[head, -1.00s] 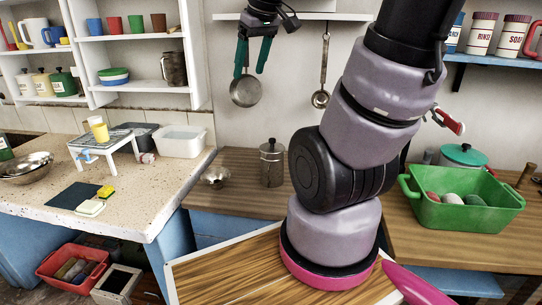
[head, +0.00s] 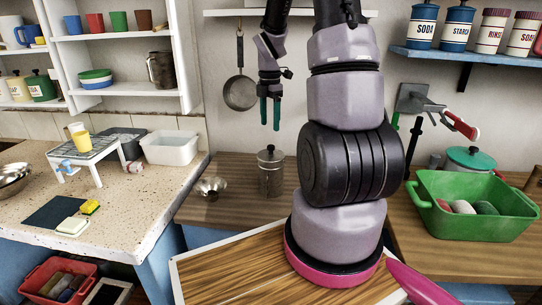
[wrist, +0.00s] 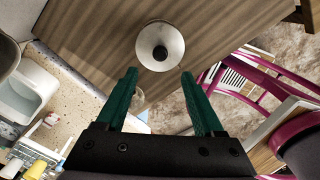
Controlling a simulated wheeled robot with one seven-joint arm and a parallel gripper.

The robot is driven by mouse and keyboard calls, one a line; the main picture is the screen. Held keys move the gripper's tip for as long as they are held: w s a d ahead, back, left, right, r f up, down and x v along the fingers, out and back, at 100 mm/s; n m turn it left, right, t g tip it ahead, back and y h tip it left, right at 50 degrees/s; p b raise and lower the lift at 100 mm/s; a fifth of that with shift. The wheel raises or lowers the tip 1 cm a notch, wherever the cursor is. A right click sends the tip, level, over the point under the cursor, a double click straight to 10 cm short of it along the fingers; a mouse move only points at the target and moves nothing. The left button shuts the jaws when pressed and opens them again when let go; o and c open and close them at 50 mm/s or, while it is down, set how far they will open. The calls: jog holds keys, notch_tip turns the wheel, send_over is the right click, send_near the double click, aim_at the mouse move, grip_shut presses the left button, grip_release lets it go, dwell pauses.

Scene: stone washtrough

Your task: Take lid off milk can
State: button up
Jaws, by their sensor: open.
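The milk can (head: 270,174) is a grey metal can standing upright on the brown wooden counter. Its lid (head: 270,155) is on top, with a small dark knob. In the wrist view the round lid (wrist: 150,48) and its knob show from above, just beyond the fingertips. My gripper (head: 270,127) points down above the can, its green fingers apart and empty. In the head view a small gap shows between the fingertips and the knob. The wrist view shows the spread fingers (wrist: 159,74) with nothing between them.
A small shiny metal vessel (head: 211,187) lies left of the can. My arm's thick links stand close on the can's right. A green basin (head: 475,222) is on the right counter. A pan (head: 240,93) hangs on the wall behind. The counter in front of the can is clear.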

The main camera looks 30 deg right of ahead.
aim_at(271, 145)
jog(key=f, duration=0.8)
jog(key=shift+d+f, duration=0.2)
jog(key=shift+f, duration=0.2)
grip_shut()
